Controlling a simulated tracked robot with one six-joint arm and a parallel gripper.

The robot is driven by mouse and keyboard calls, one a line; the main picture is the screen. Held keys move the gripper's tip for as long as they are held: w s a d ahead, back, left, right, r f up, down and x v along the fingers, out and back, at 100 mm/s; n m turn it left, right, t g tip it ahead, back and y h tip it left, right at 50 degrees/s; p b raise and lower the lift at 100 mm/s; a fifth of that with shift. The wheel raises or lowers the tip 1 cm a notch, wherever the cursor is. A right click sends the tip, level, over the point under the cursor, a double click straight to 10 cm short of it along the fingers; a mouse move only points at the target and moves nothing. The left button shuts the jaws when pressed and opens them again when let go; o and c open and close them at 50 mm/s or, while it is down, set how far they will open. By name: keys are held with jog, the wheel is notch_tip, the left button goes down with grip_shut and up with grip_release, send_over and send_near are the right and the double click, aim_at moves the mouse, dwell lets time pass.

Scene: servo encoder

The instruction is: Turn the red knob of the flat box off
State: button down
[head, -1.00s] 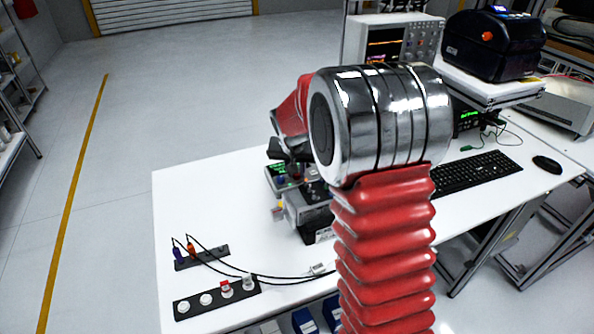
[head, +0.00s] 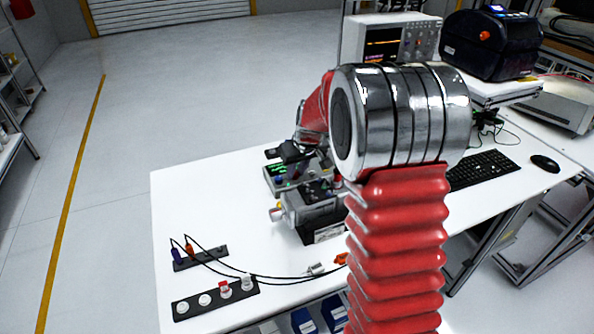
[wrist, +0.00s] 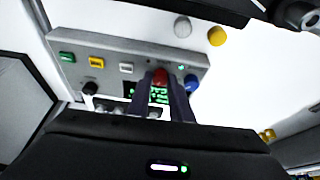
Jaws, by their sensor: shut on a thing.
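The flat box (wrist: 100,52) is grey and crosses the upper middle of the wrist view. Its red knob (wrist: 161,78) sits between the fingertips of my gripper (wrist: 163,88), which is shut on it. A blue knob (wrist: 192,80) is just right of the fingers, and a black knob (wrist: 90,88) is at the left. Green display digits (wrist: 158,96) show partly between the fingers. In the head view the flat box (head: 283,180) stands on the table, partly covered by my arm; the grip on the knob cannot be made out there.
A grey device (head: 308,208) stands directly in front of the flat box. A keyboard (head: 482,170) and mouse (head: 545,163) lie to the right.

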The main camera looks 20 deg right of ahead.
jog(key=shift+n, duration=0.6)
jog(key=shift+d+y, duration=0.1)
jog(key=shift+y, duration=0.2)
jog(key=c, duration=1.6)
grip_release()
jog(key=v, duration=1.3)
jog(key=shift+r, duration=0.4)
jog(key=shift+s, duration=0.1)
